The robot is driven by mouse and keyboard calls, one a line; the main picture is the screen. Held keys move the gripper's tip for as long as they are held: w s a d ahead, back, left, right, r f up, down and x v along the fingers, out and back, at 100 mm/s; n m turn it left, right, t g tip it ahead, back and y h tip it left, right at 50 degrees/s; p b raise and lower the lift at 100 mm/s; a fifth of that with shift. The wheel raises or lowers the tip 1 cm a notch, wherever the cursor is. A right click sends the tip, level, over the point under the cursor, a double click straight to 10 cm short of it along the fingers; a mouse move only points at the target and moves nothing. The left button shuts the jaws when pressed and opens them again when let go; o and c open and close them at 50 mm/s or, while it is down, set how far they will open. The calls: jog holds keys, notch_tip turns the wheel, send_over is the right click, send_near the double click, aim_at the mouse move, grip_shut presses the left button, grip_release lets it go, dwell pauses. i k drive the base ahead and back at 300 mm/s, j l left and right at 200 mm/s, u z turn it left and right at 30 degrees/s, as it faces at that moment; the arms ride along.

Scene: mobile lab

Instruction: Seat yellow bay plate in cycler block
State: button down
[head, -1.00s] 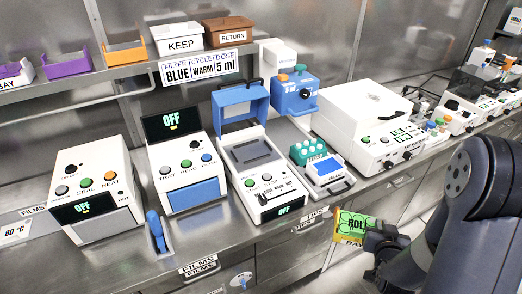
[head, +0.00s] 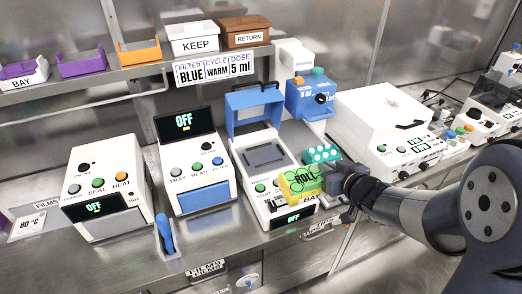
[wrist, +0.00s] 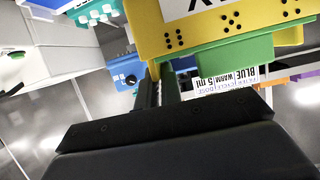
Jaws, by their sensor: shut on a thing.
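The yellow bay plate (head: 299,181), with green wells or caps on top and partly readable lettering, is held in my gripper (head: 332,183). In the wrist view the yellow plate (wrist: 235,25) fills the top, its green part below, with the dark fingers (wrist: 160,88) at its edge. The cycler (head: 240,158) is the white unit with a raised blue lid (head: 256,108). Its grey block (head: 265,156) lies open and looks empty. The plate is in front and to the right of the block, apart from it, and hides part of the cycler's front panel.
A teal-topped rack (head: 321,153) stands right of the cycler, partly hidden by my gripper. A white unit with a blue front (head: 205,197) is on the left, a large white machine (head: 385,125) on the right. A blue dispenser (head: 311,97) stands behind.

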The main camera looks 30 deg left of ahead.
aim_at(263, 156)
jog(key=i+j, duration=0.4)
jog(key=j, duration=0.25)
jog(key=i+j, duration=0.15)
jog(key=j, duration=0.15)
